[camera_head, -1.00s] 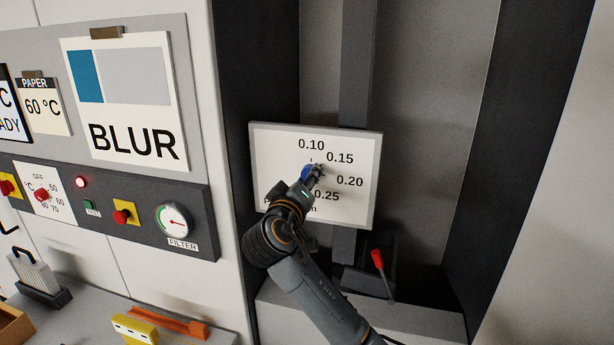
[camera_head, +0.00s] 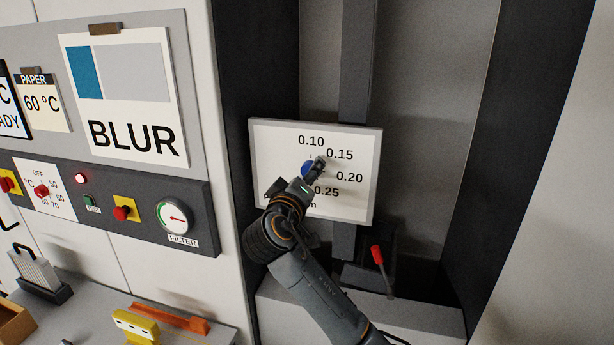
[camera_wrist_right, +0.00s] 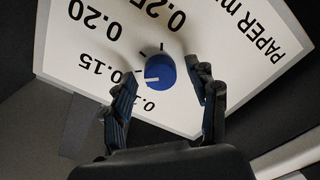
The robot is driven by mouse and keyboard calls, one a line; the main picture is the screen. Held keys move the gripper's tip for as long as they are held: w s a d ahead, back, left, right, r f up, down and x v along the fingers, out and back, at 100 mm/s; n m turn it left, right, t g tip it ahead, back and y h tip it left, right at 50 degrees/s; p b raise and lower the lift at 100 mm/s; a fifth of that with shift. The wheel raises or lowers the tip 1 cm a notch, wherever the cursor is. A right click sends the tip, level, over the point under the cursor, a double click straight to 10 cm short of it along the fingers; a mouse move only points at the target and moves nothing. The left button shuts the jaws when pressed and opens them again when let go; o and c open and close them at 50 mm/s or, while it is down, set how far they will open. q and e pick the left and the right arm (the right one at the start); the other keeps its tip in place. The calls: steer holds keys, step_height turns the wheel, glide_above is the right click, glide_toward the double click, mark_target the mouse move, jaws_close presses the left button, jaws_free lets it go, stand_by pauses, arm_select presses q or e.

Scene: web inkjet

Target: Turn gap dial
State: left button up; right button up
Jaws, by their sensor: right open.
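The gap dial is a blue round knob (camera_head: 306,168) on a white scale plate (camera_head: 270,150) marked 0.10, 0.15, 0.20 and 0.25. In the right wrist view the knob (camera_wrist_right: 160,70) has a white pointer line aimed left and slightly down, on the 0.10 to 0.15 side; the exact mark is unclear. My right gripper (camera_head: 318,166) is at the plate and partly covers the knob. In the wrist view its open fingers (camera_wrist_right: 160,78) stand either side of the knob, with gaps visible. The left finger partly hides the 0.10 label. My left gripper is out of view.
A red-tipped lever (camera_head: 377,256) stands below the plate, right of my arm. A dark post (camera_head: 357,60) rises behind the plate. To the left is a control panel (camera_head: 140,215) with red knobs and a FILTER gauge (camera_head: 174,217).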

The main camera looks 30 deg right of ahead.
steer(key=shift+s+a, duration=0.1)
steer(key=shift+a, duration=0.05)
steer(key=v, duration=1.1)
steer(key=shift+s+a, duration=0.25)
